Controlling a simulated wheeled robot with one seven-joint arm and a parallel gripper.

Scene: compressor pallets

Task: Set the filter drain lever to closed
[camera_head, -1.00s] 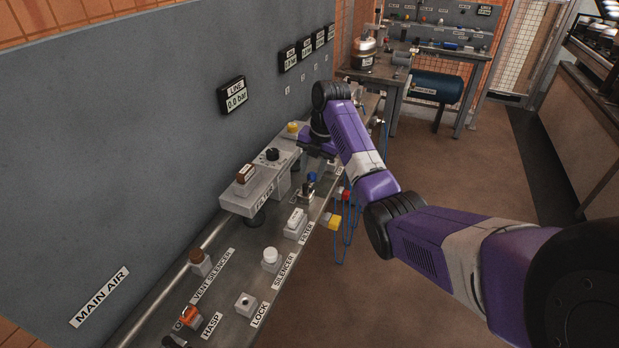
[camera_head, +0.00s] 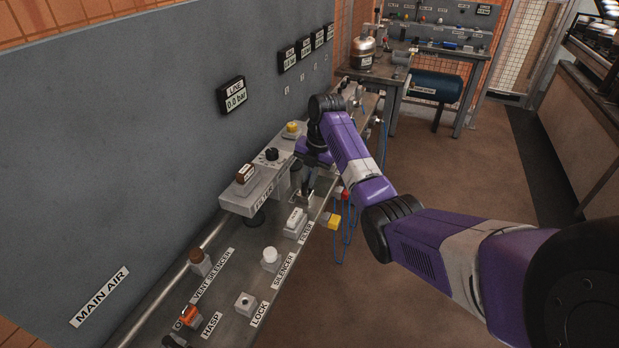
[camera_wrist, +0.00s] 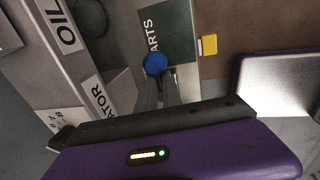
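The filter block (camera_head: 252,192), labelled FILTER, stands on the bench in the head view, with a dark bowl (camera_head: 257,217) beneath it. I cannot make out a drain lever on it for certain. My gripper (camera_head: 309,188) points down just right of this block, over the bench edge. In the wrist view, a round blue knob (camera_wrist: 154,63) sits just beyond the tips of my gripper (camera_wrist: 165,77). It lies in front of a dark green panel lettered "ARTS". I cannot tell whether the fingers touch the knob or how far apart they are. My gripper hides the knob in the head view.
A white-topped part (camera_head: 295,223) and a white silencer knob (camera_head: 270,258) stand on the bench nearer me. A yellow tag (camera_head: 333,222) and blue cords hang at the bench edge. The line gauge (camera_head: 232,96) reads 0.0 bar. The floor at right is clear.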

